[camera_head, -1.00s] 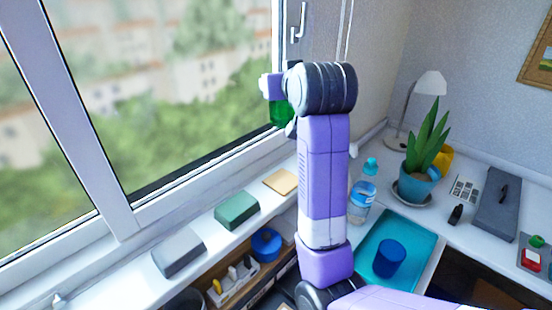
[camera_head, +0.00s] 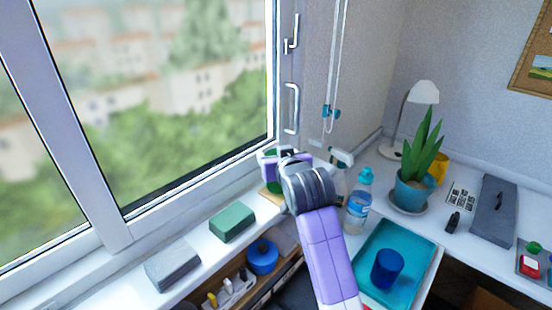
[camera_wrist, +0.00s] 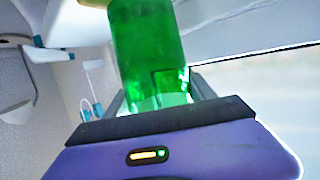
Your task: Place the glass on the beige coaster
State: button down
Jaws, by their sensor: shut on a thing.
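My gripper (camera_head: 272,168) is shut on a green glass (camera_wrist: 150,50), which fills the upper middle of the wrist view between the fingers. In the head view only a little of the green glass (camera_head: 274,184) shows behind my wrist. The beige coaster (camera_head: 268,196) lies on the windowsill, right of the green block. My gripper and the glass are over or at this coaster and hide most of it. I cannot tell whether the glass touches it.
A green block (camera_head: 232,222) and a grey block (camera_head: 172,266) lie on the sill. A water bottle (camera_head: 358,205) and a spray bottle (camera_head: 342,158) stand right of my wrist. A teal tray (camera_head: 415,265) holds a blue cup (camera_head: 387,268). A potted plant (camera_head: 415,185) stands behind.

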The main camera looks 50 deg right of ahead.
jog(key=shift+f, duration=0.45)
jog(key=shift+f, duration=0.15)
jog(key=shift+c, duration=1.5)
grip_release()
